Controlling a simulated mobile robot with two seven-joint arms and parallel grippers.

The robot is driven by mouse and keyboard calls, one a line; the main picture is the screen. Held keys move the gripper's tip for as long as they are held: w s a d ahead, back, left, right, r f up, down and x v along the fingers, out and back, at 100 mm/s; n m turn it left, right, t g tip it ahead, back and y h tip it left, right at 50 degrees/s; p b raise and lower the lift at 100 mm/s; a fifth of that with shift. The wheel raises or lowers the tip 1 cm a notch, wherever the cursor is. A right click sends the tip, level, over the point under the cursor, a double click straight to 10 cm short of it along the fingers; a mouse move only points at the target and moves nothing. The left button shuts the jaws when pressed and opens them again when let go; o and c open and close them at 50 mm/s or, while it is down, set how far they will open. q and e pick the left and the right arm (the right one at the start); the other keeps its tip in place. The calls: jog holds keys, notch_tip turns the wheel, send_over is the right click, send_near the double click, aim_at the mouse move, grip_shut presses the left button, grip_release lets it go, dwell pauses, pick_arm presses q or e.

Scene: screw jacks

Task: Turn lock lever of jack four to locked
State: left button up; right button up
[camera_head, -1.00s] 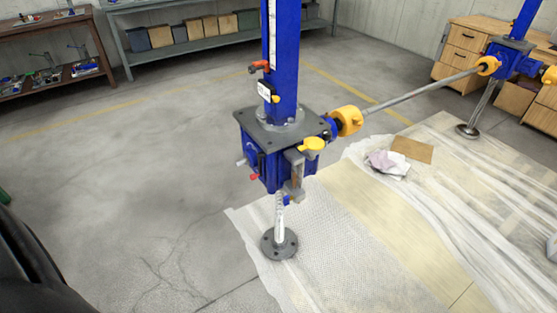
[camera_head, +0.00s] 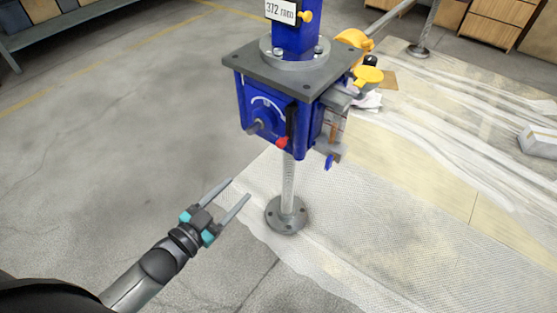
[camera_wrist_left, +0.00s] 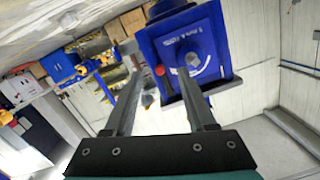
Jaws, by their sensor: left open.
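The near screw jack (camera_head: 262,95) has a blue gear box under a grey plate; I cannot read a jack number on it. A black lever (camera_head: 291,120) with a red end (camera_head: 282,142) hangs down on the box's front, beside a dial arc and grey shaft. My left gripper (camera_head: 239,189) is open and empty, below and left of the box, apart from it. In the left wrist view the blue box (camera_wrist_left: 190,55) is ahead of the open fingers (camera_wrist_left: 158,75), and the red end (camera_wrist_left: 160,71) shows between them. My right gripper is not in view.
A threaded spindle runs down to a round foot (camera_head: 286,215) on the plastic-covered mat. A yellow cap (camera_head: 367,77) and coupling (camera_head: 354,40) stick out at the box's right. A white block (camera_head: 539,139) lies far right. The floor at left is clear.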

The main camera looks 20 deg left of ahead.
aim_at(278, 146)
pick_arm(q)
jog(key=shift+m+t+h, duration=0.5)
jog(key=shift+h, duration=0.1)
jog(key=r+b+x, duration=0.1)
jog(key=x, duration=0.3)
jog(key=r+b+x, duration=0.1)
jog(key=b+x, duration=0.1)
jog(key=x, duration=0.3)
jog(key=d+r+b+x, duration=0.1)
jog(key=b+x, duration=0.1)
jog(key=x, duration=0.3)
jog(key=shift+s, duration=0.1)
jog(key=shift+b+x, duration=0.45)
jog(key=shift+x, duration=0.45)
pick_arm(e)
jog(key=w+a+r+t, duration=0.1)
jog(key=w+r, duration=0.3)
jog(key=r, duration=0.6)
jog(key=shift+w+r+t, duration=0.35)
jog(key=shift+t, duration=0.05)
pick_arm(q)
grip_shut()
